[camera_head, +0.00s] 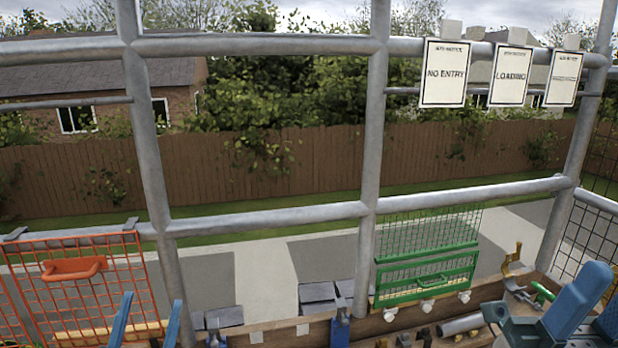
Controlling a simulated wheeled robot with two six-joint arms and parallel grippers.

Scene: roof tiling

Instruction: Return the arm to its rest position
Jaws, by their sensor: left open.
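My left gripper (152,300) shows at the bottom left as two blue fingers pointing up. The fingers stand well apart with nothing between them, so it is open and empty. It shows in front of the orange mesh gate's right edge and the scaffold boards. The rest of my left arm is below the picture's edge.
Grey scaffold tubes (268,45) cross the view. An orange mesh gate (75,268) is at left, a green mesh gate (427,272) right of centre. Grey tiles (318,292) lie low in the middle.

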